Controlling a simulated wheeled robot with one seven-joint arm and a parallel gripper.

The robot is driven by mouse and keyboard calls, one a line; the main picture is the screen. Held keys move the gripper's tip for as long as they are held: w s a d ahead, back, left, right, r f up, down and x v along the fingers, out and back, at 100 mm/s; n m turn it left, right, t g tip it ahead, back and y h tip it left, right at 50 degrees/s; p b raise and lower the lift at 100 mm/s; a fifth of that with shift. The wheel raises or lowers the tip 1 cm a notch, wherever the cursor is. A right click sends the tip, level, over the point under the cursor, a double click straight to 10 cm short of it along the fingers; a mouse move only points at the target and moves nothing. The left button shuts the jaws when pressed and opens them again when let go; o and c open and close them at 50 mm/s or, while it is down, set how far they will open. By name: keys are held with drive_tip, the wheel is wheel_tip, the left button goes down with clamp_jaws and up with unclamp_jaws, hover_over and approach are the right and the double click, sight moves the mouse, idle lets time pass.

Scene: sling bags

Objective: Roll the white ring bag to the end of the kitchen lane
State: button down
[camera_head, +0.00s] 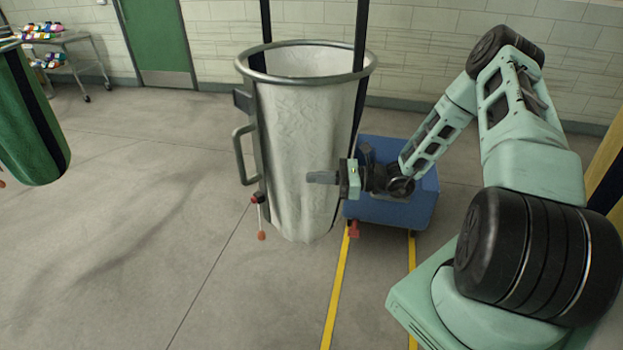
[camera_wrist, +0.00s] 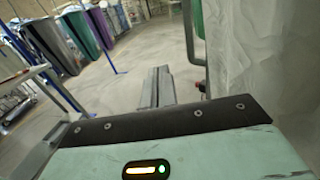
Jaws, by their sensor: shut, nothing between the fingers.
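The white ring bag (camera_head: 305,130) hangs upright from dark straps, its open top held by a round grey metal ring (camera_head: 307,80). A grey handle (camera_head: 241,155) and a small red-ended lever (camera_head: 262,222) are on its left side. My gripper (camera_head: 312,177) is shut and empty, its fingers pointing left across the lower front of the bag. Whether they touch the bag cannot be told. In the wrist view the shut fingers (camera_wrist: 157,88) point ahead, with the white bag (camera_wrist: 262,55) close on the right and part of the grey handle (camera_wrist: 194,35) beyond.
A blue box-like cart (camera_head: 415,205) stands behind and right of the bag, over two yellow floor lines (camera_head: 340,285). A green bag (camera_head: 28,120) hangs at far left. Several bags (camera_wrist: 85,30) stand in a row at the wrist view's upper left. Open floor (camera_head: 150,200) lies left.

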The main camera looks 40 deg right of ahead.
drive_tip(key=b+v, duration=0.2)
drive_tip(key=v, duration=0.7)
drive_tip(key=shift+b, duration=0.4)
drive_tip(key=shift+w+f, duration=0.1)
